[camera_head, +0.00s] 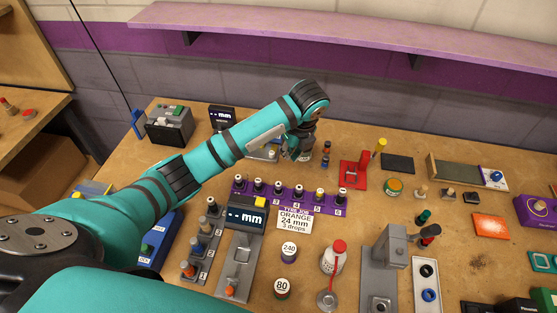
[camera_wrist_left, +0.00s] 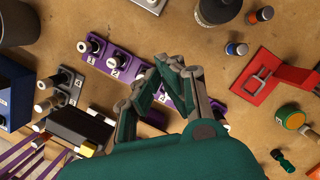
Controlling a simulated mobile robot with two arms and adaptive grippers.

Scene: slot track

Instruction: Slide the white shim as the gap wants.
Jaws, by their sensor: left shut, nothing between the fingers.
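I cannot make out a white shim in either view. A grey slotted plate (camera_head: 240,262) with an orange knob lies on the bench below a dark display (camera_head: 246,216) reading "mm". My left gripper (camera_head: 303,155) points down over the bench behind the purple numbered rack (camera_head: 285,195), partly hidden by its own wrist. In the left wrist view my left gripper (camera_wrist_left: 160,78) is shut and empty. The purple rack (camera_wrist_left: 98,52) is beyond and beneath its fingers. My right gripper is not in view.
A white card (camera_head: 295,219) reads orange, 24 mm, 3 drops. A red fixture (camera_head: 353,174) stands right of the left gripper, with a grey press (camera_head: 381,270) nearer. A second display (camera_head: 222,117) stands at the back left. Bare bench lies right of the card.

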